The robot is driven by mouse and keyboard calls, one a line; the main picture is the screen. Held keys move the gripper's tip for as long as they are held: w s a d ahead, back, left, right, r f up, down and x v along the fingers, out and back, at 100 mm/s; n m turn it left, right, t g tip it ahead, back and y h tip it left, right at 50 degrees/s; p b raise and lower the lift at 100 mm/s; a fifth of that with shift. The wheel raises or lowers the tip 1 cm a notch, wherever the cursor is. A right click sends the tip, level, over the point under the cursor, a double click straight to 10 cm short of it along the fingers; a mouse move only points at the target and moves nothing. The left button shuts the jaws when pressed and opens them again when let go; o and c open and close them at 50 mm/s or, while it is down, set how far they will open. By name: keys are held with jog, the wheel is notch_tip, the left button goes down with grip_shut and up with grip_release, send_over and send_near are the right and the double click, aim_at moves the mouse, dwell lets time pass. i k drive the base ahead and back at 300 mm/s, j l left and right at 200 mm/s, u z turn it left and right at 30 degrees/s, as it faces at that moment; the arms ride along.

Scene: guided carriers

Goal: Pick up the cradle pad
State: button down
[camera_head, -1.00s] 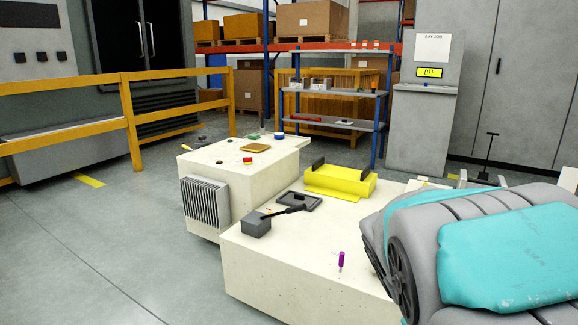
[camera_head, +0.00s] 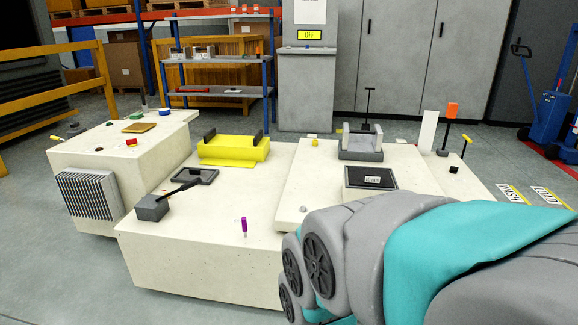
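No part is marked as the cradle pad, and I cannot tell for sure which one it is. A yellow cradle-like holder (camera_head: 233,150) with black upright pieces at both ends stands on the pale block. A grey cradle-like fixture (camera_head: 361,146) with light upright sides stands on the raised right block. In front of it a flat black pad (camera_head: 370,179) with a small white label lies in a light frame. A dark flat tray (camera_head: 196,177) lies left of the middle. My grey and teal arm fills the lower right; my gripper is not visible.
A grey block with a black handle (camera_head: 152,207) and a purple peg (camera_head: 244,226) stand on the front block (camera_head: 200,255). A shelf rack (camera_head: 215,88) and a grey console (camera_head: 305,90) stand behind. A yellow rail (camera_head: 50,90) runs at left. Open floor lies front left.

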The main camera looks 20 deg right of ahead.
aim_at(359, 176)
jog(key=i+j, duration=0.15)
jog(key=i, duration=0.4)
jog(key=i+j, duration=0.2)
jog(key=i, duration=0.35)
jog(key=i+z, duration=0.1)
jog(key=z, duration=0.7)
jog(key=i+j+z, duration=0.1)
jog(key=z, duration=0.35)
jog(key=j+z, duration=0.15)
jog(key=z, duration=0.25)
jog(key=l+z, duration=0.1)
jog(key=z, duration=0.25)
jog(key=i+l+z, duration=0.1)
jog(key=z, duration=0.2)
jog(key=i+l+z, duration=0.1)
jog(key=z, duration=0.25)
jog(key=i+l, duration=0.15)
